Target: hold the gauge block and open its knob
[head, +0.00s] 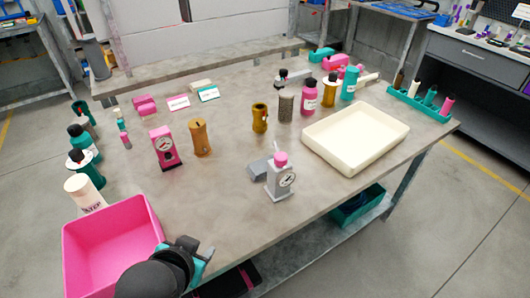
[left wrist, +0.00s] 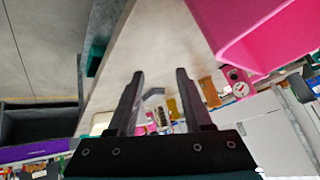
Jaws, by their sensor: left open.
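A grey gauge block (head: 279,184) stands upright near the front middle of the table in the head view, with a round white dial and a pink knob (head: 281,158) on top. A pink block with a dial (head: 164,148) stands further left and also shows in the left wrist view (left wrist: 236,80). My left gripper (head: 190,250) is at the table's front left edge, beside the pink bin and well apart from both blocks. In the left wrist view its two dark fingers (left wrist: 158,78) are spread with nothing between them. My right gripper is not in view.
A pink bin (head: 68,246) is at the front left corner. A cream tray (head: 391,152) is at the right. A grey part (head: 262,170) lies behind the grey block. A brown cylinder (head: 199,138) and a gold one (head: 260,118) stand further back. The table middle is mostly free.

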